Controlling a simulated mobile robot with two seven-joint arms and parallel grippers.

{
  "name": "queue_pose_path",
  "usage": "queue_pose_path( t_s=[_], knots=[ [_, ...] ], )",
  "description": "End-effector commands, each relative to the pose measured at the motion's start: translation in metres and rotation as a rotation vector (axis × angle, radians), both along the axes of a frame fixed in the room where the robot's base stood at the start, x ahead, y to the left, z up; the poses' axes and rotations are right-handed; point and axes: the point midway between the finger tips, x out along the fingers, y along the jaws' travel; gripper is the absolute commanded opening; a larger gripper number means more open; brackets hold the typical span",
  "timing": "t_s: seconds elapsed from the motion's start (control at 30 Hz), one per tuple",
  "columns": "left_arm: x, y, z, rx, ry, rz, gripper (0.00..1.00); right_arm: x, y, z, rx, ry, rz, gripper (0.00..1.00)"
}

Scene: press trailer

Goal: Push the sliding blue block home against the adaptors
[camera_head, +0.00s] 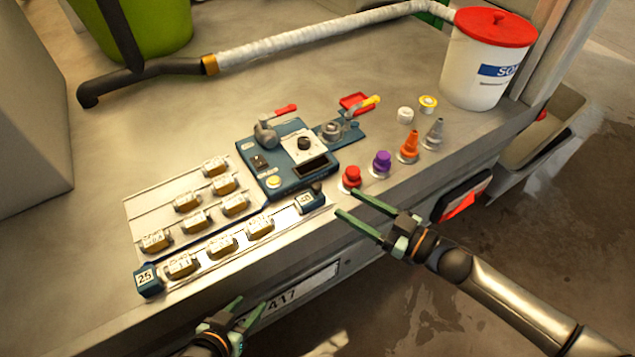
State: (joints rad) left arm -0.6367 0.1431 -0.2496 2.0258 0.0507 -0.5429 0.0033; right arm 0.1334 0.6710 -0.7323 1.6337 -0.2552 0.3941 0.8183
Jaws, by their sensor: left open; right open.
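Brass adaptors (221,244) lie in several short rows on a pale rack (135,211). The front row has a blue block marked 25 (147,280) at its left end and a second blue block (309,200) at its right end. A gap of bare rail shows between the right block and the nearest adaptor; I cannot tell for sure which block slides. My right gripper (349,203) is open and empty, to the right of the right block and near the red knob. My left gripper (250,304) is open and empty, low in front of the table's front edge.
A white bucket with a red lid (487,58) and a hose (320,32) are at the back.

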Motion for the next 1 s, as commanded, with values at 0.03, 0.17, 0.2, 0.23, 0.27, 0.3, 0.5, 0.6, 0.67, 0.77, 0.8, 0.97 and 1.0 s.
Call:
queue_pose_path(
  t_s=[0.03,0.17,0.2,0.23,0.27,0.3,0.5,0.6,0.67,0.77,0.8,0.97,1.0],
  knots=[
    [0.000,0.000,-0.001,0.000,-0.001,-0.001,0.50,0.008,0.010,0.001,0.004,-0.003,0.001,0.59],
    [0.000,0.000,-0.003,0.002,-0.003,0.000,0.50,0.025,0.032,0.001,0.004,-0.003,0.001,0.59],
    [0.000,0.001,-0.003,0.002,-0.003,0.000,0.50,0.029,0.039,0.001,0.003,-0.002,0.001,0.59],
    [0.000,0.001,-0.004,0.002,-0.003,0.000,0.50,0.033,0.043,0.001,0.003,-0.003,0.001,0.59],
    [0.000,0.001,-0.004,0.002,-0.003,0.000,0.50,0.036,0.048,0.000,0.003,-0.002,0.002,0.59],
    [0.000,0.001,-0.005,0.001,-0.004,0.000,0.50,0.040,0.053,0.001,0.003,-0.002,0.001,0.59],
    [0.000,0.001,-0.006,0.002,-0.005,0.000,0.50,0.054,0.071,0.000,0.001,-0.001,0.001,0.59],
    [0.000,0.001,-0.007,0.002,-0.005,0.000,0.50,0.057,0.075,0.000,0.001,0.002,0.001,0.59],
    [0.000,0.001,-0.007,0.002,-0.005,0.000,0.50,0.058,0.076,0.000,0.001,0.002,0.001,0.59],
    [0.000,0.001,-0.006,0.002,-0.005,0.000,0.50,0.058,0.076,0.000,0.000,0.002,0.001,0.59],
    [0.000,0.001,-0.006,0.002,-0.005,0.000,0.50,0.058,0.076,0.000,0.000,0.002,0.001,0.59],
    [0.000,0.001,-0.006,0.002,-0.005,0.000,0.50,0.058,0.076,0.000,0.001,0.002,0.001,0.51],
    [0.000,0.001,-0.006,0.002,-0.005,0.000,0.50,0.058,0.076,0.000,0.001,0.002,0.001,0.47]
  ],
)
